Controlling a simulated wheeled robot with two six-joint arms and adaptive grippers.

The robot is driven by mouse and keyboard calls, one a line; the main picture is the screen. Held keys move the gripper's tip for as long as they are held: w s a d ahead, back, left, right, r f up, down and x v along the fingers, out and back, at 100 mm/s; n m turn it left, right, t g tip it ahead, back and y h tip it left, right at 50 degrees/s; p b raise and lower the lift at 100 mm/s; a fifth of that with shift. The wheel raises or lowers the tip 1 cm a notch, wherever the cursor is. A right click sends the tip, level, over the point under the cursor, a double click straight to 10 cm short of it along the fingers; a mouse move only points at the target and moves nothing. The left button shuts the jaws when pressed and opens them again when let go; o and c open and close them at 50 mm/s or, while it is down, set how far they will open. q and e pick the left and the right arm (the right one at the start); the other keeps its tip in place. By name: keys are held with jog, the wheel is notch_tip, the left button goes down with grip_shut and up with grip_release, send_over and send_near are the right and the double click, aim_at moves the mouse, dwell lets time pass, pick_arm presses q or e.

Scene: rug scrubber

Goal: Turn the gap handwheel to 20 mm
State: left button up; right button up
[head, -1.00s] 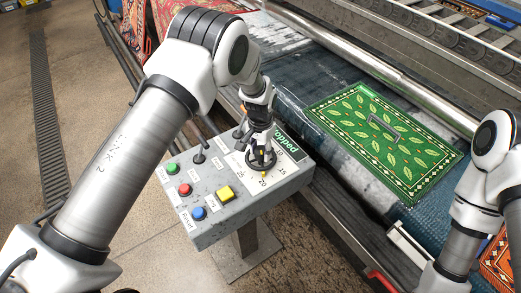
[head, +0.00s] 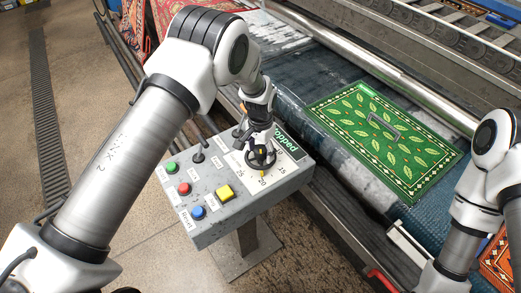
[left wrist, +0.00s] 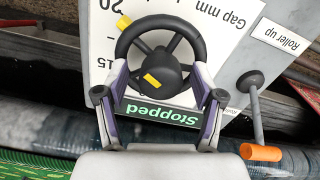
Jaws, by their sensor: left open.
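The black gap handwheel (head: 262,160) sits on the sloping top of the grey control panel (head: 222,216), beside a white scale marked 25, 20 and 15. The wheel also shows in the left wrist view (left wrist: 188,30), with a yellow mark on its hub and a yellow pointer (left wrist: 123,22) at its rim, near the 20. My left gripper (head: 259,149) is above the wheel. In the left wrist view my left gripper (left wrist: 160,85) is open, one finger on each side of the wheel's near part; contact is unclear. My right arm shows at the right, its gripper outside the view.
A "Stopped" display (left wrist: 162,113) lies beside the wheel. A lever with an orange grip (left wrist: 262,152) stands close by. Green, red, blue and yellow buttons (head: 226,192) are on the panel. A green leaf-patterned rug (head: 400,165) lies on the machine bed behind.

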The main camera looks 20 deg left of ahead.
aim_at(261, 149)
pick_arm(q)
notch_tip(261, 149, up, 12)
dwell(0.3)
dwell(0.3)
